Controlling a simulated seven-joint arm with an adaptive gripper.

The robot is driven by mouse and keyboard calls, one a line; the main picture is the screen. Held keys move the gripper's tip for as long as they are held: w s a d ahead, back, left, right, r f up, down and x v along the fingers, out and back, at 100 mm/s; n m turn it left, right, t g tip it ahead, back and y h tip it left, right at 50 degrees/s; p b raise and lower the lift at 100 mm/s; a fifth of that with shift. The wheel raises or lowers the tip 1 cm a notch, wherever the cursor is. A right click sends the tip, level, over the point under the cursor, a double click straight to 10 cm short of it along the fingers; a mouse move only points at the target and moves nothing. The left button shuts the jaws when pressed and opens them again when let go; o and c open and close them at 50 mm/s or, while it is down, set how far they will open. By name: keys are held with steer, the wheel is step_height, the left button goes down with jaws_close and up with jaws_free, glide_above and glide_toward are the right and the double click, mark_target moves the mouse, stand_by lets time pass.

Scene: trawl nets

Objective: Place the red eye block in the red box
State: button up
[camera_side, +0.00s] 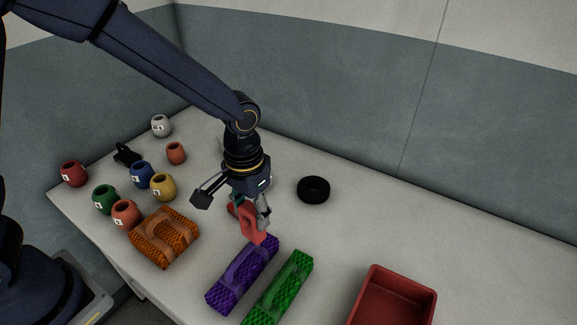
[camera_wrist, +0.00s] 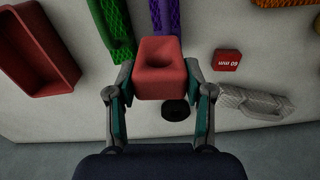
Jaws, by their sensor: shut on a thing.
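The red eye block (camera_wrist: 162,52) is a red block with a round hollow in its face. My gripper (camera_wrist: 162,90) is shut on it, with one finger on each side. In the side view the eye block (camera_side: 254,226) hangs below my gripper (camera_side: 250,208), by the far end of the purple net block. It looks raised, but its exact height is hard to tell. The red box (camera_side: 405,278) is an open tray at the lower right of the side view, apart from the eye block. It also shows at the left of the wrist view (camera_wrist: 68,62).
Purple (camera_side: 226,291) and green (camera_side: 270,304) net blocks lie between my gripper and the box. A black ring (camera_side: 314,190) lies behind. A red 60 mm block (camera_wrist: 227,60) and grey handled block (camera_wrist: 255,102) are nearby. An orange block (camera_side: 150,246) and several pots stand left.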

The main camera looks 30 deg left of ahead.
steer(key=w+d+m, duration=0.3)
steer(key=d+m, duration=0.4)
steer(key=d, duration=0.3)
steer(key=w+d+m, duration=0.3)
steer(key=d+m, duration=0.4)
steer(key=d, duration=0.4)
steer(key=s+d+f+m, duration=0.3)
steer(key=s+d+f, duration=0.1)
steer(key=d, duration=0.3)
steer(key=f, duration=0.8)
steer(key=shift+s+f, duration=0.1)
steer(key=shift+s, duration=0.2)
steer(key=shift+f, duration=0.15)
steer(key=shift+f, duration=0.1)
steer(key=o, duration=1.2)
